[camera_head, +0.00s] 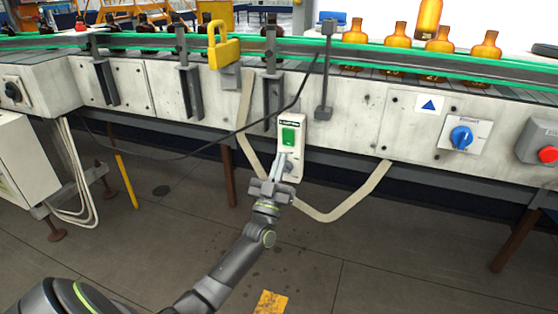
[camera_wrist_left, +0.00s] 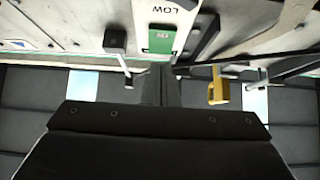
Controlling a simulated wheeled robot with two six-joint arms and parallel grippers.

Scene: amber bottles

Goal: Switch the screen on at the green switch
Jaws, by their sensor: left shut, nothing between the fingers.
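The green switch (camera_head: 289,137) sits on the upper part of a white switch box (camera_head: 297,121) on the front of the conveyor. My left gripper (camera_head: 281,162) is shut and empty. Its fingertips point up at the box just below the green switch and overlap its lower part in the picture; I cannot tell whether they touch. In the left wrist view the green switch (camera_wrist_left: 160,40) shows just beyond the shut fingers (camera_wrist_left: 160,84), near a "LOW" label. No screen can be made out. My right gripper is not in view.
A yellow padlock-shaped part (camera_head: 223,46) hangs above left of the box. A blue rotary knob (camera_head: 461,137) and a red button (camera_head: 548,154) are at the right. Amber bottles (camera_head: 397,35) stand on the conveyor. A loose strap (camera_head: 350,203) hangs beside the box. The floor in front is mostly clear.

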